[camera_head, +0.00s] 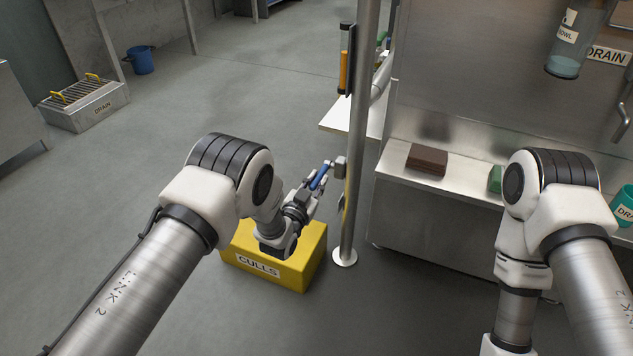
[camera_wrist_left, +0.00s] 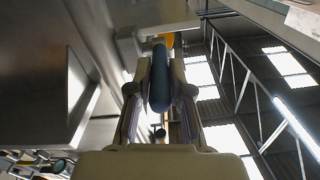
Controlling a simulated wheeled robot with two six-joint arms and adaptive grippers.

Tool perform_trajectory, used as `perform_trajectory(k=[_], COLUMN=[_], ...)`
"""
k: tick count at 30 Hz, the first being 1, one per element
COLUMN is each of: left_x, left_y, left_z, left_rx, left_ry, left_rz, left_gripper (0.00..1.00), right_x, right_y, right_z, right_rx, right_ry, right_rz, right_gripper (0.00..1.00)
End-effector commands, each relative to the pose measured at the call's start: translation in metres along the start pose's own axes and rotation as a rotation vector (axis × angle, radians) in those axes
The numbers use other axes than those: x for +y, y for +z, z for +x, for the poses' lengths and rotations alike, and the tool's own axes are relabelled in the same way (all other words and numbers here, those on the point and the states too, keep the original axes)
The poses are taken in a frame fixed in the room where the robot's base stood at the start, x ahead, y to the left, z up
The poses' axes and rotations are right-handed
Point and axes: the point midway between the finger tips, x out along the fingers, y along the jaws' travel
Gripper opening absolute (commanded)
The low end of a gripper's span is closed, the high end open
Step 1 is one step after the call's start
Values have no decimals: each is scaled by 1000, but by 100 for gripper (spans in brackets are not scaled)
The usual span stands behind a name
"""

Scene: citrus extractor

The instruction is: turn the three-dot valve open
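A valve with a blue lever handle (camera_head: 320,177) and a grey body (camera_head: 340,167) sits at the upright metal post, beyond my left arm. No dots can be made out on it. My left gripper (camera_head: 314,184) is at the handle, with a finger on each side. In the left wrist view the blue handle (camera_wrist_left: 160,85) lies lengthwise between the fingers of my left gripper (camera_wrist_left: 160,75), which look closed onto it. The handle's far end and the valve body are partly hidden there. My right gripper is out of view; only the right arm shows.
The metal post (camera_head: 356,140) stands close right of the left gripper. A yellow CULLS box (camera_head: 300,262) is on the floor below it. A steel counter (camera_head: 455,180) holds a brown block (camera_head: 427,159) and a green block (camera_head: 495,178).

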Motion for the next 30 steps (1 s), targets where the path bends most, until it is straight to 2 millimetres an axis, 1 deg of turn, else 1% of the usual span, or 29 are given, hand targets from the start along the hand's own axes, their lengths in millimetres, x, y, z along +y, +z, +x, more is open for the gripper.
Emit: perform_trajectory(k=[6,11,17,24,30], left_x=[0,-1,-4,-6,-8], left_y=[-1,-7,-18,-32,-39], left_z=[0,0,1,4,8], left_rx=[-4,-32,-123,-294,-436], left_ry=[1,6,25,58,87], left_rz=[0,0,0,-1,1], left_gripper=[0,0,0,0,0], right_x=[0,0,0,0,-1], right_y=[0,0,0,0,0], right_z=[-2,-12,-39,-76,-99], right_rx=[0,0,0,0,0], right_ry=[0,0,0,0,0], right_rz=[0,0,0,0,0], right_gripper=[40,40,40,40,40])
